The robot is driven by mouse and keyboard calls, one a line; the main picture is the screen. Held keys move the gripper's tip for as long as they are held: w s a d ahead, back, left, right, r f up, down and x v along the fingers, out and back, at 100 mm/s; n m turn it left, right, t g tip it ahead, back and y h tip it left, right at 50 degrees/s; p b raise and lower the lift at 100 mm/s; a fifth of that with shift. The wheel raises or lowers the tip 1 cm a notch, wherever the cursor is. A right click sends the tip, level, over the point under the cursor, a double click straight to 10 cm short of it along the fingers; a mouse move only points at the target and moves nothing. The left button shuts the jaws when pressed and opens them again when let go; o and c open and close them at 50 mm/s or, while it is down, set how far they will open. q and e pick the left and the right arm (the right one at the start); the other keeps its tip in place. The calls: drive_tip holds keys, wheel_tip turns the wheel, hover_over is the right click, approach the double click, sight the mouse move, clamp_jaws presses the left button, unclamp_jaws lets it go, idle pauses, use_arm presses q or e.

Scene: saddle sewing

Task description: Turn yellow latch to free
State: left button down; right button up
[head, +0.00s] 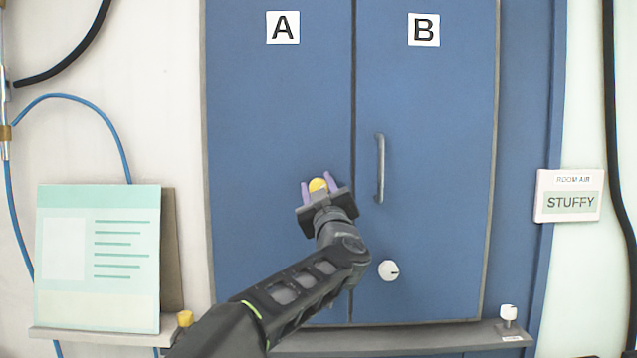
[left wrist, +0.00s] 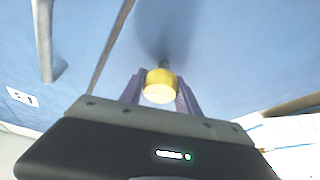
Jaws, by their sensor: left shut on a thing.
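The yellow latch (head: 318,185) is a round knob on blue door A (head: 275,120), close to the seam with door B (head: 425,100). In the left wrist view the yellow latch (left wrist: 160,86) stands out from the blue door on a dark stem. My left gripper (head: 320,188) has its two purple fingers on either side of the knob and is shut on it. The left gripper's fingers also show in the left wrist view (left wrist: 160,92), touching the knob's sides. My right gripper is not in view.
Door B has a vertical handle (head: 380,168) and a white round knob (head: 388,270). A ledge (head: 400,340) runs below the doors, with a small white knob (head: 508,313) at its right. A green card (head: 98,258) stands at left. A "STUFFY" sign (head: 568,196) hangs at right.

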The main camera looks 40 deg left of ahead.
use_arm(q)
drive_tip(key=n+g+p, duration=0.1)
drive_tip(key=n, duration=0.3)
drive_tip(key=n+g+y+p, duration=0.1)
drive_tip(key=n+g+p, duration=0.1)
drive_tip(key=n, duration=0.2)
drive_tip(key=shift+g, duration=0.3)
drive_tip(key=shift+a+f+n+g+h+p, duration=0.15)
drive_tip(key=shift+n+g+p, duration=0.25)
drive_tip(key=shift+n, duration=0.7)
drive_tip(key=shift+d+f+n+g+h+p, duration=0.1)
drive_tip(key=shift+n+g+h+p, duration=0.25)
drive_tip(key=shift+n, duration=0.75)
drive_tip(key=c, duration=0.9)
unclamp_jaws()
drive_tip(key=shift+s, duration=0.1)
drive_tip(key=shift+r, duration=0.1)
